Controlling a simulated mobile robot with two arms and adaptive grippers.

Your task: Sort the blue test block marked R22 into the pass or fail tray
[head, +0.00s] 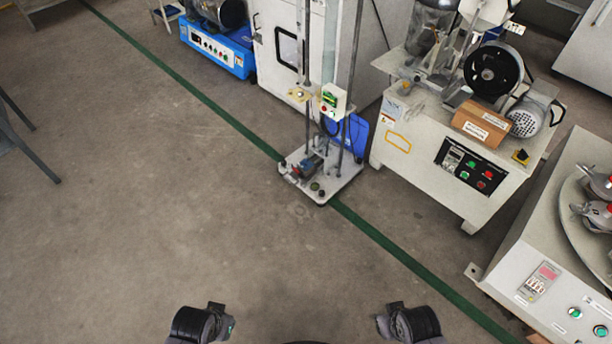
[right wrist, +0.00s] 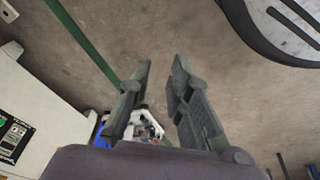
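No block marked R22 can be made out, and no pass or fail tray shows in either view. My right gripper (right wrist: 162,65) is open in the right wrist view. Its two grey fingers stand apart with nothing between the tips, over bare floor. In the head view, the dark end of my right arm shows at the bottom edge, right of centre. The dark end of my left arm shows at the bottom edge, left of centre. The left gripper's fingers cannot be made out there.
A testing stand (head: 322,185) is on the floor ahead, near a green floor line (head: 385,245). A white machine (head: 415,150) with a brown box (head: 481,122) stands right of it. A grey bench machine (head: 545,250) is at the right edge. The floor at left is mostly clear.

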